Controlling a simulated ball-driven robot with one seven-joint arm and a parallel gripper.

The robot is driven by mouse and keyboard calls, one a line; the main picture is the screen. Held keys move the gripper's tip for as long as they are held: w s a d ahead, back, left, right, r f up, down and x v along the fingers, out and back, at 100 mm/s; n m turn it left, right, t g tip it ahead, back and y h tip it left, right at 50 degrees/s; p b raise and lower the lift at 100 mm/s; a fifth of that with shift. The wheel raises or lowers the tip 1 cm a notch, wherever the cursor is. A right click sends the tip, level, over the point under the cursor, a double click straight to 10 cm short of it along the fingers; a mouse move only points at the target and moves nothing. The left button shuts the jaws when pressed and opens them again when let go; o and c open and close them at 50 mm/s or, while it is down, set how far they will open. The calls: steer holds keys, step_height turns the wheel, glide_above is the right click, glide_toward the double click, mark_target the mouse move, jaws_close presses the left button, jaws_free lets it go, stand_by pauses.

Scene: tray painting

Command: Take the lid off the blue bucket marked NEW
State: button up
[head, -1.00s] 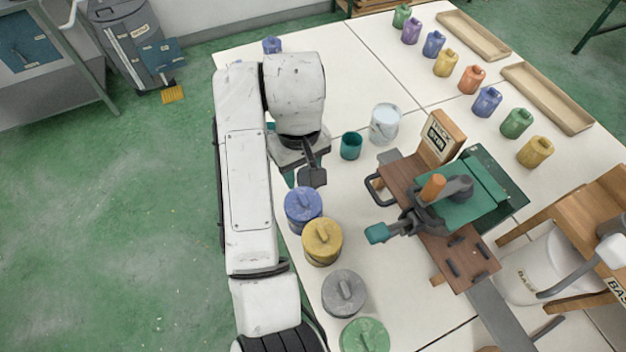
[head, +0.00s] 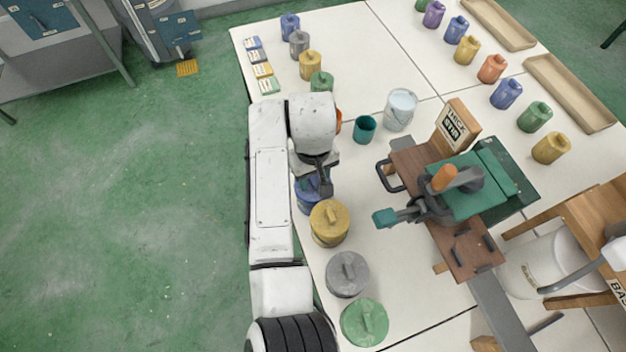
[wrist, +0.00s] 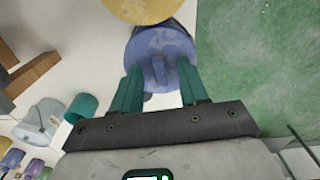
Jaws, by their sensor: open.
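The blue bucket (head: 308,197) stands near the table's left edge, just behind the yellow bucket, and my gripper hides much of it in the head view. Its blue lid (wrist: 162,50) with a raised handle bar (wrist: 158,72) shows in the wrist view. My gripper (wrist: 156,90) is open, its two teal fingers on either side of the handle bar. I cannot tell whether the fingers touch the lid. In the head view my gripper (head: 323,186) is over the blue bucket. No NEW marking is readable.
The yellow bucket (head: 329,223) stands close in front of the blue one, then a grey bucket (head: 347,274) and a green bucket (head: 364,322).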

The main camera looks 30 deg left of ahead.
jaws_close()
stand_by(0.4)
steer(key=shift+r, duration=0.15)
